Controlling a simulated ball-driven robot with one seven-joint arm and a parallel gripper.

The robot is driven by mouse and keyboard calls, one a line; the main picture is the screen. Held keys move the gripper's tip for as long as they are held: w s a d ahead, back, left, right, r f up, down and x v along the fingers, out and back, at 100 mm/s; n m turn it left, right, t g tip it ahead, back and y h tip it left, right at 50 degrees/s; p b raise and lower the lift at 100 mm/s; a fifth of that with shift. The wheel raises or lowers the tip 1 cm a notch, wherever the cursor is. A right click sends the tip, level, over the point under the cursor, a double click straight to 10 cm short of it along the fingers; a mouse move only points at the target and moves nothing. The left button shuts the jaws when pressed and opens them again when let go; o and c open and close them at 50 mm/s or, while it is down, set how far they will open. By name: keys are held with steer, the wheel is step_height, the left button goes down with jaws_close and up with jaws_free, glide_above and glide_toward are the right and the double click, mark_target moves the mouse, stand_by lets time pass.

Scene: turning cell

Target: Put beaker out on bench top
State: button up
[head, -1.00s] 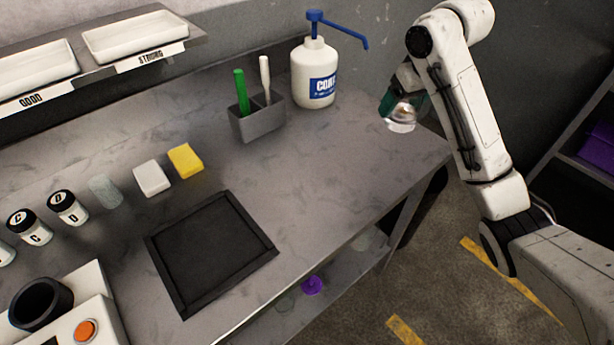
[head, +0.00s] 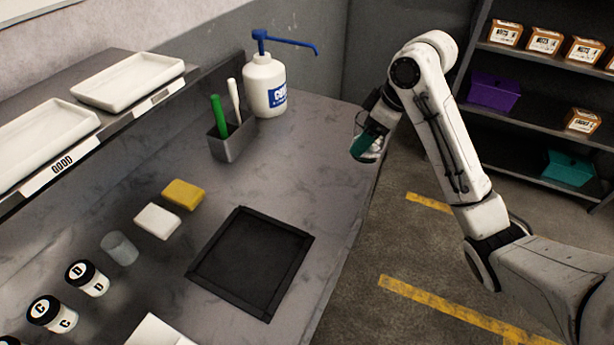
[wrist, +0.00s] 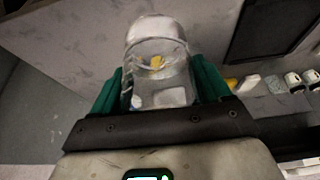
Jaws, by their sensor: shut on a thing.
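A clear glass beaker (wrist: 157,62) is between the two green fingers of my gripper (wrist: 160,92) in the wrist view. In the head view my gripper (head: 368,144) is shut on the beaker (head: 367,153) near the right edge of the bench top (head: 300,170). The fingers hide part of the beaker there. I cannot tell from the head view whether its base touches the bench.
A black tray (head: 203,272) lies on the bench. Behind it are a yellow sponge (head: 184,194), a white block (head: 158,221), a small glass (head: 119,249) and black-lidded jars (head: 88,278). A grey holder (head: 232,147) and pump bottle (head: 265,88) stand at the back. Bare bench lies between.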

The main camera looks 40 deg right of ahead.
steer(key=shift+a, duration=0.2)
steer(key=shift+w+a+f, duration=0.1)
steer(key=shift+w+f, duration=0.1)
steer(key=shift+f, duration=0.05)
steer(key=w+a+f+b, duration=0.1)
steer(key=w+f, duration=0.2)
steer(key=w, duration=0.1)
steer(key=w+a+f+b, duration=0.1)
steer(key=w+f, duration=0.2)
steer(key=w, duration=0.1)
steer(key=w+a+f+b, duration=0.1)
steer(key=w+f, duration=0.2)
steer(key=w, duration=0.1)
steer(key=shift+w+f, duration=0.25)
steer(key=shift+w, duration=0.15)
steer(key=shift+f+p, duration=0.35)
steer(key=shift+f, duration=1.2)
steer(key=shift+f, duration=0.15)
steer(key=o, duration=1.2)
steer(key=shift+o, duration=0.2)
